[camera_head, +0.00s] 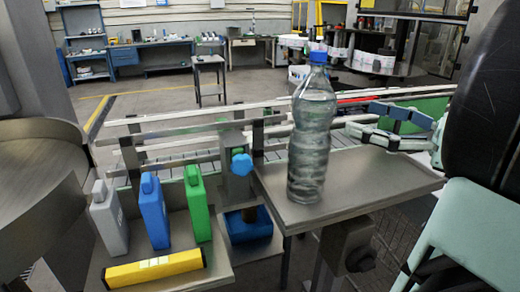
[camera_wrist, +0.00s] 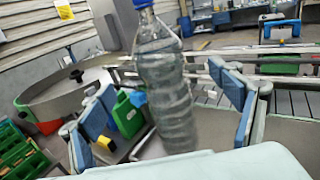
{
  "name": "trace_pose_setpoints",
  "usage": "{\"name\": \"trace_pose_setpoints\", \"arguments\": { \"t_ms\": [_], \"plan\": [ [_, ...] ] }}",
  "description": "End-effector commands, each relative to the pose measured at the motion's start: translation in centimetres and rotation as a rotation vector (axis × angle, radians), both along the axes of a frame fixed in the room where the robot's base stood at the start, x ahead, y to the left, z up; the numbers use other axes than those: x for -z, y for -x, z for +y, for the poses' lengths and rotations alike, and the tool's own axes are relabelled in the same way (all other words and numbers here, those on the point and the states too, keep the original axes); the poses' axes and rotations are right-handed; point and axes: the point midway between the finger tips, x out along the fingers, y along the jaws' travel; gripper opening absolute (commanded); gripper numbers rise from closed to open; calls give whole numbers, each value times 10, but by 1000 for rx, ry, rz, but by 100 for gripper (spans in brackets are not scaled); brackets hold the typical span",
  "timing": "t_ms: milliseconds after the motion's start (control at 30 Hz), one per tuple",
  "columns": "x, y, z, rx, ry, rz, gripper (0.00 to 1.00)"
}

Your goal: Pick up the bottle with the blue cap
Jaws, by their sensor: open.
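A clear plastic bottle (camera_head: 312,130) with a blue cap (camera_head: 318,57) stands upright on a small metal shelf (camera_head: 350,175). My gripper (camera_head: 367,121) is to the right of the bottle, with its blue-padded fingers apart and pointing toward it. In the wrist view the bottle (camera_wrist: 165,85) stands between the two spread fingers of my gripper (camera_wrist: 165,120), a little beyond them. Its blue cap (camera_wrist: 143,3) is at the top edge there, and its base is partly hidden by the pale gripper body.
A lower metal shelf left of the bottle holds a grey jug (camera_head: 108,218), a blue jug (camera_head: 154,212), a green jug (camera_head: 197,205) and a yellow box (camera_head: 154,269). A blue knob (camera_head: 241,164) sits between the shelves. Conveyor rails (camera_head: 190,138) run behind the bottle.

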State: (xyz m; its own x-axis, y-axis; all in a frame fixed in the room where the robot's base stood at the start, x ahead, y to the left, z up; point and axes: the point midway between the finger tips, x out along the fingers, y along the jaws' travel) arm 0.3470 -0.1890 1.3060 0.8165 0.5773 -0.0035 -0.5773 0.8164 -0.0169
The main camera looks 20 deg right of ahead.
Motion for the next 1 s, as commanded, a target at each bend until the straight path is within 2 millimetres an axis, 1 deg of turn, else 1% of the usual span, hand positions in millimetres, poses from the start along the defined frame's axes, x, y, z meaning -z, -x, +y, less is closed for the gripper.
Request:
{"name": "trace_pose_setpoints", "arguments": {
  "t_ms": [100, 167, 267, 400, 500, 667, 900, 1000],
  "plan": [
    [2, 2, 1, -5, -12, 5, 84],
    [2, 1, 4, -8, -15, 6, 84],
    [1, -10, 12, -12, -17, 6, 84],
    [1, -28, 25, -12, -16, 5, 84],
    [1, -38, 31, -10, -16, 5, 84],
    [0, -48, 36, -10, -15, 6, 84],
    [-6, -79, 51, -10, -14, 6, 84],
    [-5, -87, 57, -9, -14, 6, 84]
  ]
}}
